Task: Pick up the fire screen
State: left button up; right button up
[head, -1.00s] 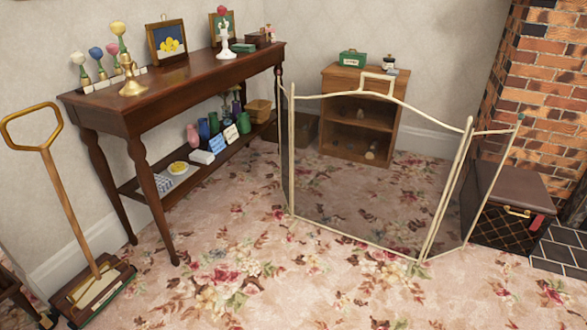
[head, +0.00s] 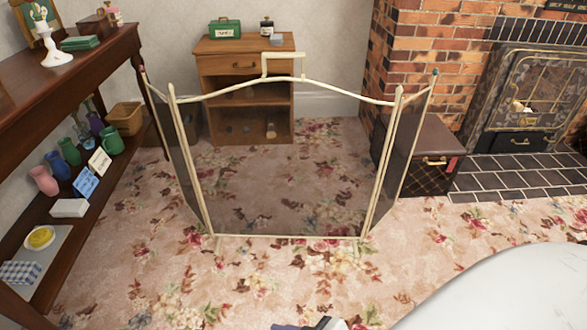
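The fire screen (head: 285,170) stands upright on the carpet in the middle of the head view. It has a cream metal frame, dark see-through mesh, an arched top with a raised handle (head: 283,55), and two side panels angled back. Nothing is touching its handle. My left gripper is not in view. A small purple-grey and dark part shows at the bottom edge, left of a large white shape that looks like my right arm. It may be my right gripper, but its fingers are cut off, so its opening cannot be seen.
A long wooden table (head: 92,42) with a lower shelf of vases stands at left. A small wooden cabinet (head: 212,75) is behind the screen. A dark box (head: 425,140), the brick wall (head: 420,45), stove (head: 530,95) and tiled hearth (head: 500,178) are at right. Carpet before the screen is clear.

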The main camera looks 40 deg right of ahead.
aim_at(282, 157)
jog(key=z, duration=0.8)
jog(key=i, duration=0.85)
jog(key=z, duration=0.8)
